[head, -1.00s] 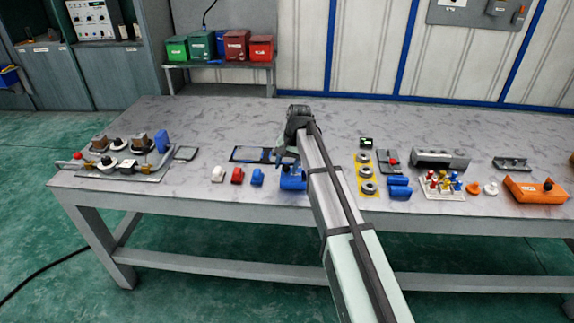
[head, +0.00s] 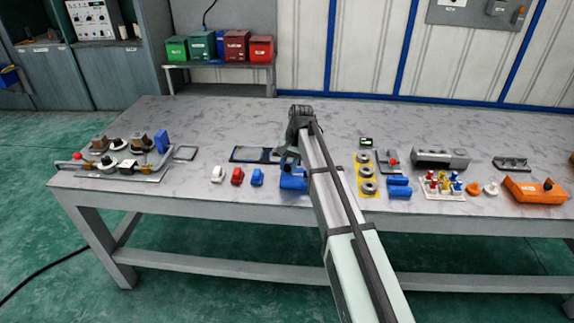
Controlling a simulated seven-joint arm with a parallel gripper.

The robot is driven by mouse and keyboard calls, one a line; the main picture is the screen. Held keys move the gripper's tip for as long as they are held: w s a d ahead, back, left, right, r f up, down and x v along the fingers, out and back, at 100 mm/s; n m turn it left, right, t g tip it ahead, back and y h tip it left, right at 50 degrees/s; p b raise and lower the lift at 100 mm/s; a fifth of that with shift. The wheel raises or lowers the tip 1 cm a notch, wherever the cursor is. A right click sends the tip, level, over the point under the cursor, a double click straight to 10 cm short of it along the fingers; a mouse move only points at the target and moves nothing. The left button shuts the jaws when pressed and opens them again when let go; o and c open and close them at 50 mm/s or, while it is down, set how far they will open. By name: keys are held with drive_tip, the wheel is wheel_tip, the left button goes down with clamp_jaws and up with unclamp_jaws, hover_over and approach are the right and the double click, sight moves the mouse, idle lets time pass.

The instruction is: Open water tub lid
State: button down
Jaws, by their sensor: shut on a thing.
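A blue tub (head: 293,182) sits near the front edge of the grey table, just left of my arm. I take it for the water tub. My gripper (head: 288,163) is directly over it, pointing down, with its fingers at the tub's top. It is shut on a small blue part there, which looks like the lid. The fingers and my arm hide much of this part and the tub's right side. I cannot tell how far the lid is raised.
White (head: 218,174), red (head: 237,176) and blue (head: 257,177) small parts stand in a row to the left. Dark flat trays (head: 247,154) lie behind. The table's back is clear.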

drive_tip(key=d, duration=0.6)
drive_tip(key=shift+d, duration=0.2)
drive_tip(key=c, duration=0.8)
unclamp_jaws()
drive_tip(key=shift+r, duration=0.1)
drive_tip(key=d+r, duration=0.1)
drive_tip(key=r, duration=0.8)
drive_tip(key=d+r, duration=0.1)
drive_tip(key=r, duration=0.3)
drive_tip(key=shift+s+d+r, duration=0.2)
drive_tip(key=shift+s+d, duration=0.05)
drive_tip(key=shift+d, duration=0.05)
